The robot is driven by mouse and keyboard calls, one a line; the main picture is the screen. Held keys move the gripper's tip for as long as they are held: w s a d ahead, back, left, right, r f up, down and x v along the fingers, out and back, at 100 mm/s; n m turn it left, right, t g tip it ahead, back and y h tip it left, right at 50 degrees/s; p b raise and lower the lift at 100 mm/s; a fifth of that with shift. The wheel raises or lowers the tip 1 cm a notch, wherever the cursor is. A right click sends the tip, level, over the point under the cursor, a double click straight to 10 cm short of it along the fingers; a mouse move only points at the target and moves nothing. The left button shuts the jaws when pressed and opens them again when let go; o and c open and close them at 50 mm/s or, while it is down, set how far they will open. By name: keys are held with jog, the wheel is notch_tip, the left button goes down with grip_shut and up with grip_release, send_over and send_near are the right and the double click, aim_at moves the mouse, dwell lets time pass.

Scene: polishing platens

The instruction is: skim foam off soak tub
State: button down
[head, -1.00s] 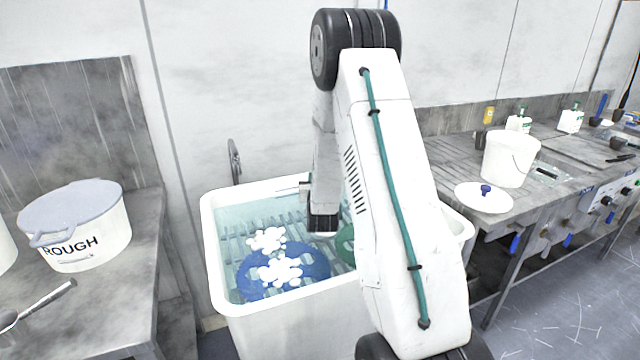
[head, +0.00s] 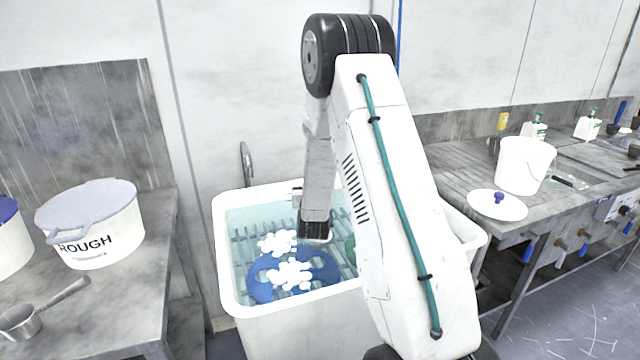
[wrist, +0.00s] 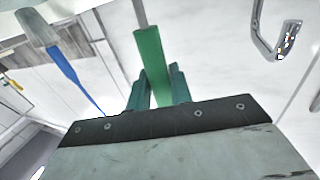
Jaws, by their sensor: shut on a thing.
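The white soak tub (head: 222,270) stands between two benches, holding clear water over a ribbed rack. White foam floats in two clumps, a rear one (head: 278,243) and a front one (head: 290,276), over a blue disc (head: 322,262). A green thing (head: 350,246) shows in the tub, mostly hidden behind my arm. My gripper's teal fingers (wrist: 158,88) are shut on a green handle (wrist: 151,58) in the wrist view. The handle's far end is out of that view. In the head view my wrist is over the tub, right of the foam; my fingers are hidden.
A lidded pot marked ROUGH (head: 95,228) and a metal ladle (head: 22,320) are on the left bench. The right bench holds a white bucket (head: 524,165) and a white lid with a blue knob (head: 497,206). The tub's rim surrounds the water.

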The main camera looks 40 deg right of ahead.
jog(key=w+a, duration=0.4)
jog(key=a, duration=0.8)
jog(key=shift+w, duration=0.3)
jog(key=s+a, duration=0.5)
jog(key=s, duration=0.8)
dwell(0.5)
jog(key=shift+r, duration=0.1)
notch_tip(320, 180, up, 13)
dwell(1.0)
dwell(0.4)
